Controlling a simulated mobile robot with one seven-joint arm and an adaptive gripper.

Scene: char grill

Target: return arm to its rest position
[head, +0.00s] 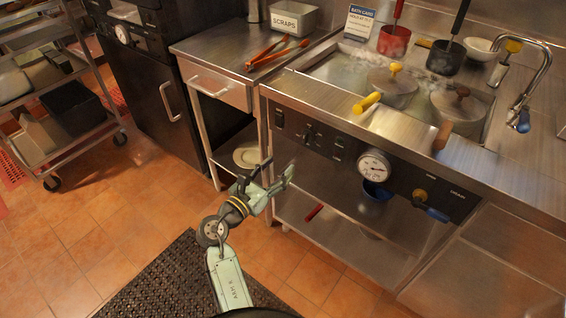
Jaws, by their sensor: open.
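My arm (229,270) rises from the bottom of the head view, pale green with a dark wrist and yellow rings. My gripper (277,172) is at its upper end, in front of the steel counter unit. Its fingers are spread and nothing shows between them. It appears in front of the unit's lower shelf area and apart from the control panel. The robot's base is mostly out of view at the bottom.
The steel unit has a gauge (373,166), a blue-handled valve (431,212) and a bath with lidded pots (391,86). Red tongs (277,52) lie by the scraps bin (294,17). A wheeled rack (52,100) stands left. Tiled floor (110,215) is clear around the dark mat (160,280).

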